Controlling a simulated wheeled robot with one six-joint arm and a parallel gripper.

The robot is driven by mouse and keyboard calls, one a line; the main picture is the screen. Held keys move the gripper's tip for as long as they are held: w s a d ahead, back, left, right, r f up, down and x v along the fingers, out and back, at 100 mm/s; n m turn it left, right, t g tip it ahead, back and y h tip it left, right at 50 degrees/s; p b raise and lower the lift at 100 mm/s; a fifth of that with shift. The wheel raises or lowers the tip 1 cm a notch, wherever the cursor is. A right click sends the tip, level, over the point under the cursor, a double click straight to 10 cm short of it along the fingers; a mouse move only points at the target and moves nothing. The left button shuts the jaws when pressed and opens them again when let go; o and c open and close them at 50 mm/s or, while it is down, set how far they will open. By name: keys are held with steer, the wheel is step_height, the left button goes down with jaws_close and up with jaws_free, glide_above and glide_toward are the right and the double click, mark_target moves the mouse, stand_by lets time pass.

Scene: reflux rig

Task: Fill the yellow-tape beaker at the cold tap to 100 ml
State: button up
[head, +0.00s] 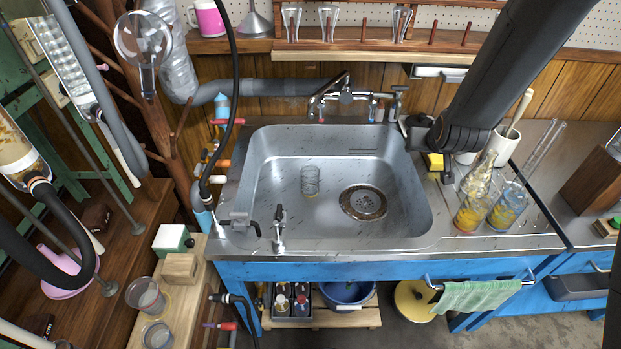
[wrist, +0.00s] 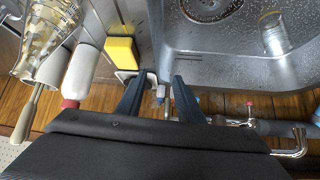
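A clear glass beaker (head: 311,181) stands in the sink basin, left of the drain; it also shows in the wrist view (wrist: 275,35). My gripper (head: 408,124) is at the sink's back right corner, close to the tap's right end. In the wrist view its two dark fingers (wrist: 162,77) are apart, with a small blue-grey tap part (wrist: 160,95) showing between them.
A yellow sponge (head: 434,162) lies right of the sink. Glassware with yellow and blue colours (head: 468,217) stands on the right drainboard near a white pot (head: 503,143). Two more beakers (head: 146,297) stand at lower left. The basin around the drain (head: 363,202) is clear.

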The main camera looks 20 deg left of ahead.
steer(key=w+a+f+t+y+p, duration=0.1)
steer(key=w+a+t+y+p, duration=0.1)
steer(key=w+a+t, duration=0.35)
steer(key=n+t+y+p, duration=0.1)
steer(key=n+t+y, duration=0.1)
steer(key=t, duration=0.1)
glide_toward(372, 114)
steer(key=w, duration=0.2)
steer(key=shift+a+b+x, duration=0.15)
steer(key=shift+b+x, duration=0.75)
steer(key=shift+x, duration=1.2)
steer(key=shift+a+b+x, duration=0.1)
steer(key=shift+b+x, duration=0.8)
steer(key=shift+x, duration=1.25)
steer(key=shift+s, duration=0.2)
jaws_close()
steer(key=shift+w+d+r+n, duration=0.1)
steer(key=shift+w+d+n, duration=0.2)
steer(key=shift+n, duration=0.6)
steer(key=n, duration=0.3)
steer(key=d+n, duration=0.1)
steer(key=n, duration=0.1)
steer(key=shift+w+r, duration=0.3)
steer(key=shift+r, duration=0.1)
steer(key=shift+a, duration=0.1)
